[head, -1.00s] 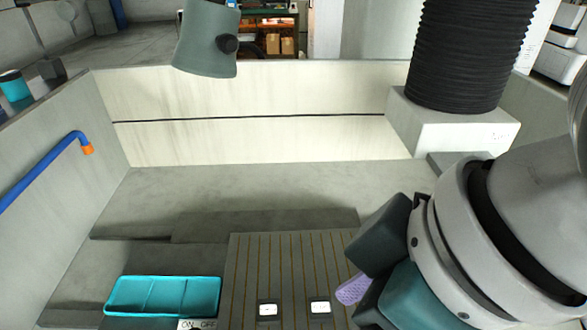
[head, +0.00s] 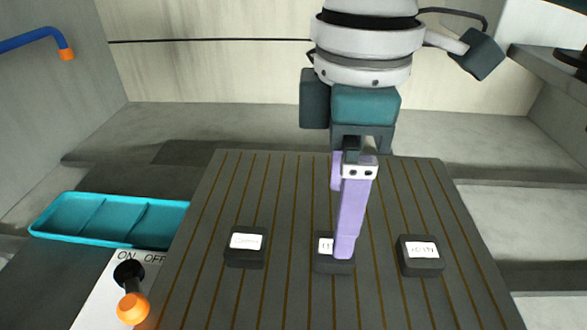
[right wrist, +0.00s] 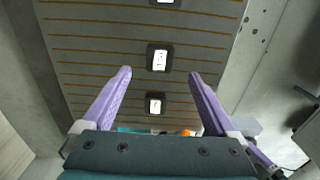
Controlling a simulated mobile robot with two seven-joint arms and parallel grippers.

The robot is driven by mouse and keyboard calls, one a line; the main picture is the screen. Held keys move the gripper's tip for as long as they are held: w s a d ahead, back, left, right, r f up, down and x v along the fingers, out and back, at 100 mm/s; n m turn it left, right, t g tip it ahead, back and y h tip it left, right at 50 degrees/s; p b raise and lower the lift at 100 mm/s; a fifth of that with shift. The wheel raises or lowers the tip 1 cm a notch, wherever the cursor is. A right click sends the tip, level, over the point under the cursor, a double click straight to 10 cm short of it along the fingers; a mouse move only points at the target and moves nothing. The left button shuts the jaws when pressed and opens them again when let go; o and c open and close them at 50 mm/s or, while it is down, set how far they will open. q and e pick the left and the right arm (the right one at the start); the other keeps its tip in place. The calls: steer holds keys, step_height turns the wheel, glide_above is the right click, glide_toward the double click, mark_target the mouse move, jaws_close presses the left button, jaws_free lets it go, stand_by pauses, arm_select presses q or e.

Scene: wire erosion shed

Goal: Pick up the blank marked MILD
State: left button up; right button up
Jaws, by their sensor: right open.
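Three small dark blanks with white labels lie in a row on a grooved plate (head: 215,190): a left blank (head: 246,261), a middle blank (head: 325,266) and a right blank (head: 421,268). The labels are too small to read surely, so I cannot tell which is MILD. My right gripper (head: 340,220), with purple fingers, is open and empty above the middle blank, partly hiding it. In the right wrist view the open fingers (right wrist: 160,74) spread to both sides, with the middle blank (right wrist: 159,57) and left blank (right wrist: 155,103) seen between them. My left gripper is out of view.
A teal divided tray (head: 52,236) lies left of the plate. An ON/OFF panel (head: 98,300) with an orange-knobbed lever (head: 132,307) stands at the front left. A blue pipe (head: 30,38) is on the left wall. A grey ledge (head: 550,68) juts in at the right.

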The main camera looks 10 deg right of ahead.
mark_target(324, 262)
step_height(324, 262, down, 7)
steer(key=shift+r+b, duration=0.15)
steer(key=shift+b, duration=0.15)
jaws_close()
stand_by(0.7)
